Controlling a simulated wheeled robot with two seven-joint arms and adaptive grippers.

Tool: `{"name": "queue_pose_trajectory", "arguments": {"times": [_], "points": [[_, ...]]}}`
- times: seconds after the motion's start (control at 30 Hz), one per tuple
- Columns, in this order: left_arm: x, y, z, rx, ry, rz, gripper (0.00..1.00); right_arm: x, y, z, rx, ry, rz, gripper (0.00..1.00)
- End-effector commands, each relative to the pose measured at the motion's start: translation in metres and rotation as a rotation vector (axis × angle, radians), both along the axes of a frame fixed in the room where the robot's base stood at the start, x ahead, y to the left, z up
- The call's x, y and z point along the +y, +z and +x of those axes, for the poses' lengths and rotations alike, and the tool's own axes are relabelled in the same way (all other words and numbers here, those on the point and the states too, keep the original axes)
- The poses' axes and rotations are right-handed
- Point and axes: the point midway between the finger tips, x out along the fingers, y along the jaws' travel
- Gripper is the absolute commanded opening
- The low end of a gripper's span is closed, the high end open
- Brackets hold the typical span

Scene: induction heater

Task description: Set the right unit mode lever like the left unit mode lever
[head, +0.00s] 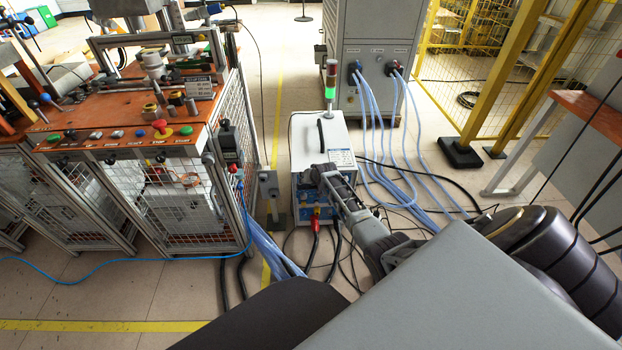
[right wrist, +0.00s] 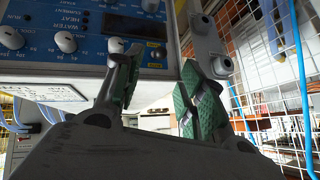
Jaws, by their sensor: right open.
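A white heater unit (head: 308,140) with a blue front panel stands on the floor in the middle of the head view. In the right wrist view the blue panel (right wrist: 85,22) carries several white knobs, among them one at the left (right wrist: 65,41), and a dark display. I cannot tell which controls are the left and right unit mode levers, or how they are set. My right gripper (right wrist: 160,62) is open and empty in front of the panel, its green-padded fingers apart. In the head view my right gripper (head: 318,174) partly hides the panel. My left gripper is not in view.
An orange-topped workbench (head: 110,115) with buttons and mesh sides stands left. A grey post box (head: 268,187) stands beside the heater. Blue cables (head: 375,130) run from the grey cabinet (head: 375,60) to the floor. Yellow posts (head: 505,75) stand right.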

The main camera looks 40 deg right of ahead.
Motion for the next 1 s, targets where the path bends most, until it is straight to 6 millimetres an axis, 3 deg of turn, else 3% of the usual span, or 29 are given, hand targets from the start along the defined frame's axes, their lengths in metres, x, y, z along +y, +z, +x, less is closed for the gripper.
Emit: {"name": "queue_pose_trajectory", "arguments": {"times": [1.0], "points": [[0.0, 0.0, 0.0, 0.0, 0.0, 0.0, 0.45, 0.005, 0.038, -0.032, -0.001, 0.0, -0.001, 0.4]]}}
